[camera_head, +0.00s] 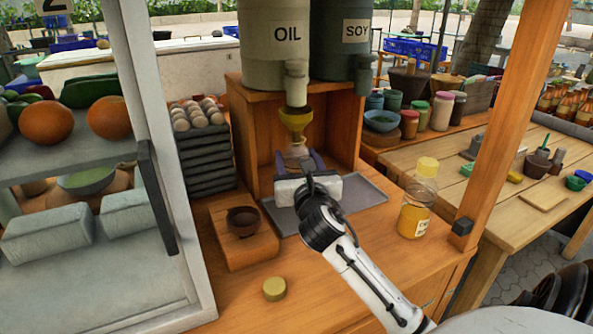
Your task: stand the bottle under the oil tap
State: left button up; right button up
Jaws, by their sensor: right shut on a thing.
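The oil tap (296,85) hangs from the grey container marked OIL (275,50). A clear bottle (296,151) with a yellow funnel (295,118) in its mouth is upright below the tap. The funnel's rim is just under the spout; I cannot tell whether they touch. My right gripper (299,162) is shut on the bottle, with its purple fingers on either side. The gripper hides the bottle's lower part, so I cannot tell whether its base rests on the grey tray (365,192). My left gripper is not in view.
A yellow-capped bottle of yellow liquid (414,215) stands right of the tray. A small dark bowl (242,222) sits on a wooden block (247,253) to the left. A loose olive cap (275,289) lies in front. A wooden post (515,110) rises at right.

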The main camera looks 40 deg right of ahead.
aim_at(297, 170)
jog(key=shift+f+b, duration=0.35)
jog(key=shift+f, duration=1.15)
jog(key=o, duration=1.3)
jog(key=shift+c, duration=0.2)
jog(key=shift+r, duration=0.15)
jog(key=v, duration=1.2)
